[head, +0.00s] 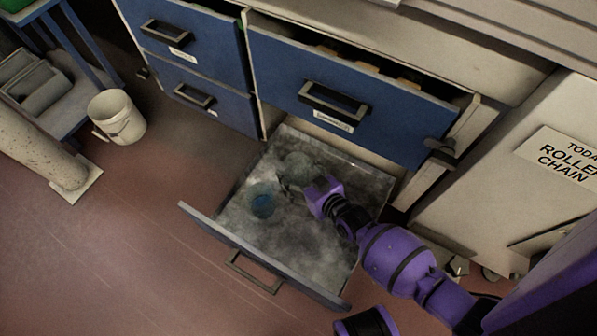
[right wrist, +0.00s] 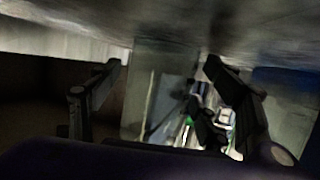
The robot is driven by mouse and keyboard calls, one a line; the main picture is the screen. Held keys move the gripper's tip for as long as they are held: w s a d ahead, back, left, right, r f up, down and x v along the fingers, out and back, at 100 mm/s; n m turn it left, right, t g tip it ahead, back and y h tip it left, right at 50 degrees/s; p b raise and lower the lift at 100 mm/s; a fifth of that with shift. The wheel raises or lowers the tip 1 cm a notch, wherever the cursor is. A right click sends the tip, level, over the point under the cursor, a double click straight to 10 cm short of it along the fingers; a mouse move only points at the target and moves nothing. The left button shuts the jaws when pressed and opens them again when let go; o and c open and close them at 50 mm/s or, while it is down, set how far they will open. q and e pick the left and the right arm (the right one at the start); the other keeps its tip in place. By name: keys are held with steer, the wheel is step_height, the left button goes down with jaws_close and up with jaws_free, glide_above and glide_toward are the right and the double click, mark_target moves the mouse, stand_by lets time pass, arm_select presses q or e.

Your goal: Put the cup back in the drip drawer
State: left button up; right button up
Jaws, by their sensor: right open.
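The open bottom drawer (head: 325,240), with a grey, mottled floor, stands pulled out below the blue cabinet fronts. A round blue-topped cup (head: 262,204) is in it, left of the middle. I cannot tell which is the task's cup. My right gripper (head: 291,187) is low over the drawer, just in front of the grey one and right of the blue one. In the right wrist view its fingers (right wrist: 162,66) are apart, with a pale, shiny surface (right wrist: 150,85) beyond them. Contact is unclear. My left gripper is not seen.
A blue upper drawer (head: 380,105) stands slightly open above the bottom drawer's back part. A white bucket (head: 117,117) is on the floor at left, near a blue-framed table (head: 68,125). The red floor (head: 130,240) left of the drawer is clear.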

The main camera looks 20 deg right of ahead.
steer(key=shift+r, duration=0.35)
steer(key=p+v, duration=0.4)
steer(key=v, duration=0.6)
steer(key=shift+s+d+r+p, duration=0.1)
steer(key=shift+s+p, duration=0.3)
steer(key=shift+s+d+r, duration=0.1)
steer(key=shift+s+r, duration=0.05)
steer(key=shift+s, duration=0.3)
steer(key=shift+s, duration=0.1)
